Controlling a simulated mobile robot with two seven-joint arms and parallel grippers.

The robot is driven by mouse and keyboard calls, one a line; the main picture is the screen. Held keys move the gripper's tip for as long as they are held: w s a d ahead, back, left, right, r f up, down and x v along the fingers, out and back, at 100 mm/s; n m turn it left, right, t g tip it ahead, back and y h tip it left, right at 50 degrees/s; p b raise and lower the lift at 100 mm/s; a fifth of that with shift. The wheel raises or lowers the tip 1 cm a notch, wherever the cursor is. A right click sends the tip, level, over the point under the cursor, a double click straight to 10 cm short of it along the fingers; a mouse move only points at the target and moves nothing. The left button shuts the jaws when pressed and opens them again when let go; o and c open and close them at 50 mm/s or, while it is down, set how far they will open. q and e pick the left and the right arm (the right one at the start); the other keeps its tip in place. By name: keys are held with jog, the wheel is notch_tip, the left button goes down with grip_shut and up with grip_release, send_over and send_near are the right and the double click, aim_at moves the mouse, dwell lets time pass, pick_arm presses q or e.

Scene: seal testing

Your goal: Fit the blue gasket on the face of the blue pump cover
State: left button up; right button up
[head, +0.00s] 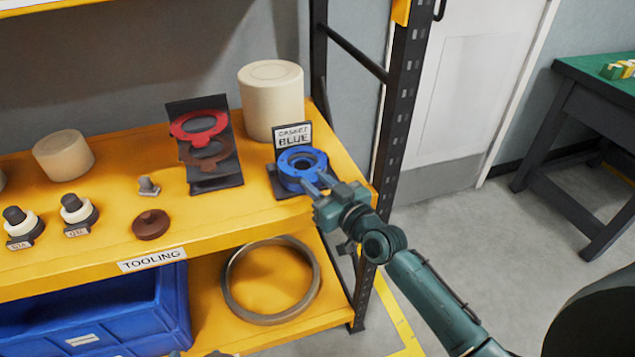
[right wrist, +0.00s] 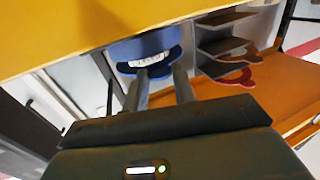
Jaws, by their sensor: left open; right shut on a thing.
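The blue gasket (head: 303,152) is a flat ring at the top of the blue pump cover (head: 287,182), which sits on a dark stand at the shelf's right end. The head view does not show whether ring and cover touch all round. My right gripper (head: 318,183) is shut on the gasket's near side. In the right wrist view its fingers (right wrist: 160,88) reach to a dark blue rim (right wrist: 128,69), with blue surface (right wrist: 145,48) and a white toothed part behind. My left gripper is not in view.
A sign (head: 294,136) reading "GASKET BLUE" stands behind the cover. A dark rack (head: 222,183) to the left holds red and brown gaskets (head: 198,125). A cream cylinder (head: 272,105) stands behind. A black shelf post (head: 398,125) rises close on the right.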

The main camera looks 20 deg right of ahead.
pick_arm(q)
jog(key=shift+f, duration=0.15)
pick_arm(e)
jog(key=shift+f, duration=0.2)
jog(key=o, duration=1)
pick_arm(q)
jog(key=shift+w+r, duration=0.1)
jog(key=shift+r, duration=0.1)
jog(key=shift+r+p, duration=1.05)
jog(key=shift+p, duration=0.05)
pick_arm(e)
jog(key=shift+s+d, duration=0.1)
jog(key=shift+s, duration=2.4)
pick_arm(q)
jog(key=shift+r, duration=0.2)
